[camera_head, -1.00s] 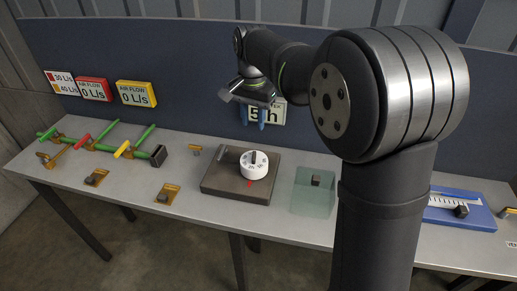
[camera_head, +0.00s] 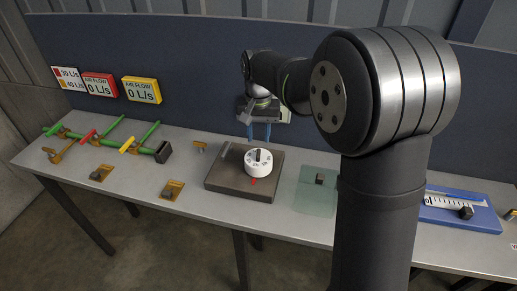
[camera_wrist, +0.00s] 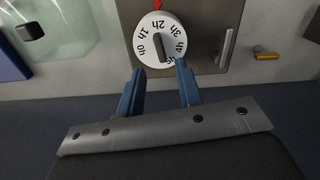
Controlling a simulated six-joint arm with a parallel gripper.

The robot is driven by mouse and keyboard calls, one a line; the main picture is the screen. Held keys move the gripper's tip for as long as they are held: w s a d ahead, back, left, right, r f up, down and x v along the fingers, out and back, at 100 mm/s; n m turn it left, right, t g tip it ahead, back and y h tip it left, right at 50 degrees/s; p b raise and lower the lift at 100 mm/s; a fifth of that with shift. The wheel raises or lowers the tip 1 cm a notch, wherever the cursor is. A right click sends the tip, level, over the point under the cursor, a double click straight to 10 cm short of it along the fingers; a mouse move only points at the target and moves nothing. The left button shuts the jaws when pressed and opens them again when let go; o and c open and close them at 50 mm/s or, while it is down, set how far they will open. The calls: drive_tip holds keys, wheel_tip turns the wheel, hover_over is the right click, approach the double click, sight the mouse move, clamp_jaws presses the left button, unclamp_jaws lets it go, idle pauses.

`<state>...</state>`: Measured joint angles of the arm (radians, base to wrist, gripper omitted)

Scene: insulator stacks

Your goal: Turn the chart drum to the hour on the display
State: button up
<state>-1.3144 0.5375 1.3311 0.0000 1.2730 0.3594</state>
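The chart drum (camera_head: 257,167) is a white round dial with hour labels and a dark bar handle on top. It sits on a dark brown base plate (camera_head: 225,178), with a red mark (camera_head: 253,181) at its near side. In the wrist view the drum (camera_wrist: 145,22) has about 2h nearest the red mark (camera_wrist: 157,4). My gripper (camera_wrist: 159,72) has two blue fingers, apart and empty, on either side of the drum's lower edge in that view. In the head view my gripper (camera_head: 259,135) is above and behind the drum. The hour display (camera_head: 286,113) is mostly hidden behind my gripper.
A translucent greenish block (camera_head: 308,200) with a dark knob stands right of the base plate. A blue slider scale (camera_head: 455,213) is at far right. Green pipes with valves (camera_head: 105,142) and air flow signs (camera_head: 141,90) are at left. A blue panel rises behind.

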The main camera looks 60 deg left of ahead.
sight(259, 153)
wheel_tip(259, 153, down, 6)
drive_tip(key=shift+f, duration=0.1)
drive_tip(key=shift+c, duration=0.4)
clamp_jaws()
